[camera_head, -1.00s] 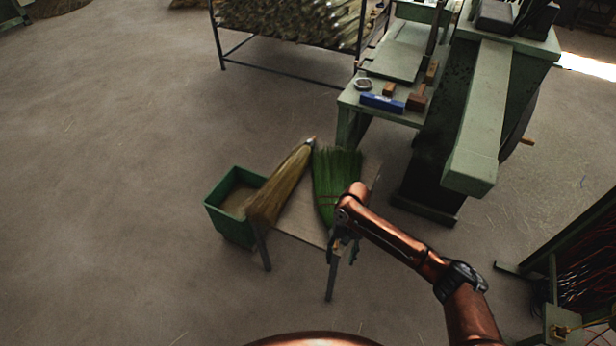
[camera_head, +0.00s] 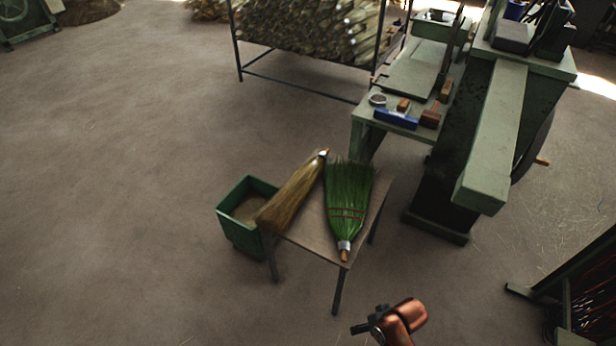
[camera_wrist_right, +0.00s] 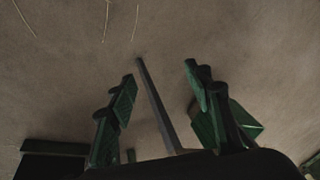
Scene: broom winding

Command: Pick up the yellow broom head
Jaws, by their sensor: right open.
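The yellow broom head (camera_head: 293,195), a straw-coloured bundle with a pale tip at its upper right, lies slantwise on a small table (camera_head: 312,232). Its wide end reaches the table's left edge beside a green bin. The green broom head (camera_head: 348,195) lies to its right on the same table, with its metal collar and short stub towards me. My right gripper (camera_head: 368,324) is in front of the table, low in the head view, apart from both brooms. The right wrist view shows its fingers (camera_wrist_right: 160,75) spread and empty. My left gripper is out of view.
The green bin (camera_head: 238,226) stands against the table's left side. A green workbench (camera_head: 365,112) with tools and a heavy machine (camera_head: 490,140) stand behind and right. A rack of straw (camera_head: 310,35) is at the back. The floor to the left is clear.

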